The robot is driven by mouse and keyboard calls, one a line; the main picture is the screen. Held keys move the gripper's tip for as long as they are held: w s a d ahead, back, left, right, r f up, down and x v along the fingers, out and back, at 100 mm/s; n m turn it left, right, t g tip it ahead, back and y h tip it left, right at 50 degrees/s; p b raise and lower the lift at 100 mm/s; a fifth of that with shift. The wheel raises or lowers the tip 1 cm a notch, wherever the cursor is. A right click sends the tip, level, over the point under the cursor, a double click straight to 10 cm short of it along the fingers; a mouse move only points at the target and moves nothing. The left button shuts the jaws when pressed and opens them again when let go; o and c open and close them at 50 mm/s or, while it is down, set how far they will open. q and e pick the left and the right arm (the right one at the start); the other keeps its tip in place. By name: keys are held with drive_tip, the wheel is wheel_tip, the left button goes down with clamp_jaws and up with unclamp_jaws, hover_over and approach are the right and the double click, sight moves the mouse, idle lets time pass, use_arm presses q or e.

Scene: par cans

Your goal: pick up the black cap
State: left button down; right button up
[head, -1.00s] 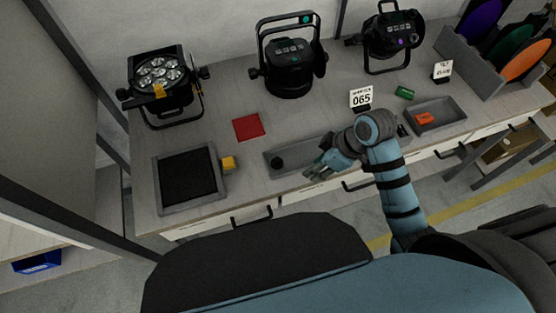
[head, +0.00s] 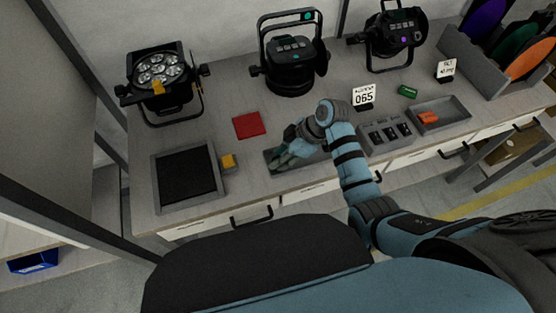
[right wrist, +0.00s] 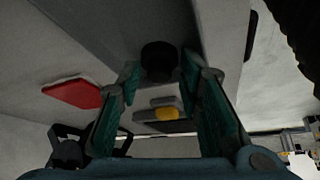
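The black cap (right wrist: 158,60) shows in the right wrist view, ahead of my fingertips and between their lines. It sits in the shallow grey tray (head: 299,168) at the front of the bench. My right gripper (head: 277,159) is over the left end of that tray and hides most or all of the cap in the head view. In the right wrist view my right gripper (right wrist: 160,76) is open, with a green-padded finger on each side and nothing held. I cannot tell whether a finger touches the cap. My left gripper is out of view.
A yellow block (head: 229,161) stands beside a dark-lined square tray (head: 216,171) at left. A red square (head: 249,125) lies behind. Three stage lights stand along the back. A slotted grey holder (head: 371,137), number sign (head: 363,97) and tray with an orange item (head: 428,117) are right.

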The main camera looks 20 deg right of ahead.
drive_tip(key=shift+f, duration=0.1)
drive_tip(key=c, duration=0.4)
